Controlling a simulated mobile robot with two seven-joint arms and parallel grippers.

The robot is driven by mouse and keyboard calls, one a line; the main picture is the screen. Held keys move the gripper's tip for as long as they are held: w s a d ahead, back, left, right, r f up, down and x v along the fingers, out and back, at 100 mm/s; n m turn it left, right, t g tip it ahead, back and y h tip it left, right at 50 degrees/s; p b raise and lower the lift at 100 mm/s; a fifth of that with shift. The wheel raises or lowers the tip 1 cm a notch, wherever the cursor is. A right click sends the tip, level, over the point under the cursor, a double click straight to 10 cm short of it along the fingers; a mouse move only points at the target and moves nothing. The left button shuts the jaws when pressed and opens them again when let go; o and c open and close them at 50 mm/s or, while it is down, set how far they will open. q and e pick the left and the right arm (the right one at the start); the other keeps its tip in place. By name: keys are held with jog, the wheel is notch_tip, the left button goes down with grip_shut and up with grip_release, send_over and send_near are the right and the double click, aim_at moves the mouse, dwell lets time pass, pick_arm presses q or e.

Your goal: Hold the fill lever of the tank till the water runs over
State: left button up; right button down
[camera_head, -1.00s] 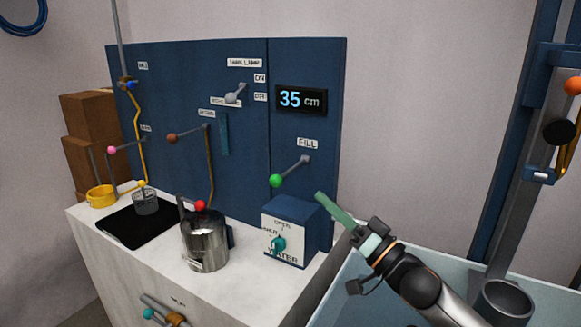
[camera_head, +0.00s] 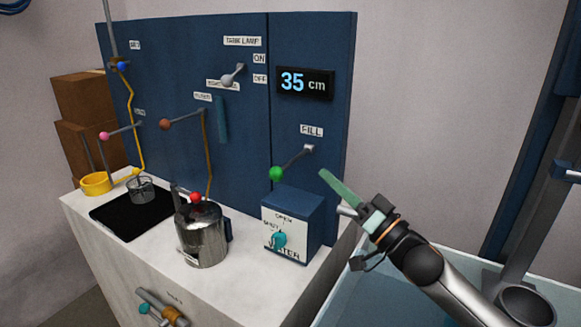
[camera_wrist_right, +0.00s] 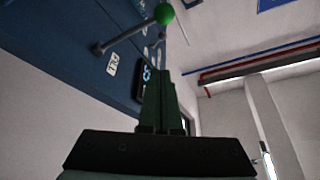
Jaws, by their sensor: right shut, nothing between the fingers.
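The fill lever is a grey rod with a green ball knob (camera_head: 276,174), mounted on the blue panel under the FILL label (camera_head: 311,130). Its rod slants down to the left from its pivot. The green knob also shows in the right wrist view (camera_wrist_right: 164,13), beyond the fingertips. My right gripper (camera_head: 323,174) is shut and empty, to the right of the knob and apart from it. The display (camera_head: 304,84) reads 35 cm. The blue tank box (camera_head: 292,207) marked WATER has a teal knob (camera_head: 279,241). My left gripper is not in view.
A steel pot (camera_head: 203,240) with a red knob stands on the white counter (camera_head: 255,290). A glass cup (camera_head: 140,189) and a yellow ring (camera_head: 95,183) are at the left. A light blue basin (camera_head: 350,300) lies below my right arm.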

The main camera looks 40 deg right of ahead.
aim_at(293, 161)
jog(key=p+x, duration=0.2)
jog(key=x, duration=0.8)
jog(key=shift+s+a+f+b, duration=0.15)
jog(key=shift+a+f, duration=0.4)
jog(key=shift+f, duration=0.3)
jog(key=shift+s+a+f+b, duration=0.15)
jog(key=shift+a+f, duration=0.35)
jog(key=shift+f, duration=0.35)
jog(key=shift+w, duration=0.1)
notch_tip(293, 161, down, 6)
jog(key=n+y+b, duration=0.2)
jog(key=n+b, duration=0.1)
jog(key=n, duration=0.1)
jog(key=shift+d+f, duration=0.25)
jog(key=shift+d, duration=0.1)
jog(key=shift+w, duration=0.1)
dwell(0.3)
